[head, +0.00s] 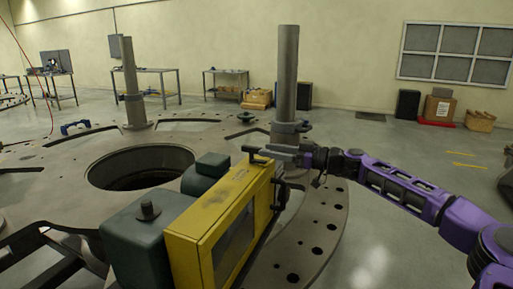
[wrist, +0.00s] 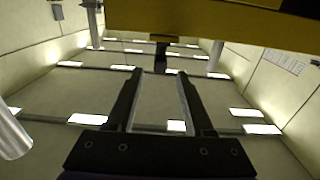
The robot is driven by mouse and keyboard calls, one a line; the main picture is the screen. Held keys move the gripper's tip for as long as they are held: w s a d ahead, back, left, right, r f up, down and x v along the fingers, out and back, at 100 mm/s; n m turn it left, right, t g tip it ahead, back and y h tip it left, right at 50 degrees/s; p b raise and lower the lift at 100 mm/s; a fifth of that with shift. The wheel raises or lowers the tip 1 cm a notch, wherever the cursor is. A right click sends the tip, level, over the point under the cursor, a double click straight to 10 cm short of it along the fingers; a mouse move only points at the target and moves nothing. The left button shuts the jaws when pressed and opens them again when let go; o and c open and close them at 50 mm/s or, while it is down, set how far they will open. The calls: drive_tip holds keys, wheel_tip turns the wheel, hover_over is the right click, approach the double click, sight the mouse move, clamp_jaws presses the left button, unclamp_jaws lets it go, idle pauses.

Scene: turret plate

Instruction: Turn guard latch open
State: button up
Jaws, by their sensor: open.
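The yellow guard (head: 215,222) stands upright on the round plate, with a window in its face. A small dark latch (head: 254,152) shows at its top edge. In the wrist view, the yellow guard (wrist: 220,20) crosses the top, and the dark latch (wrist: 161,55) sticks out from it. My gripper (head: 279,153) is at the guard's upper right end. In the wrist view my gripper (wrist: 160,70) is open, with the latch in line with the gap, at or just beyond the fingertips. Whether the fingers touch the latch I cannot tell.
The turret plate (head: 318,215) has a large round hole, bolt holes and upright posts (head: 284,70). Green blocks (head: 150,240) sit left of the guard. A dark handle (head: 281,193) is on the guard's right side.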

sight(257, 148)
drive_tip(key=x, duration=0.5)
clamp_jaws()
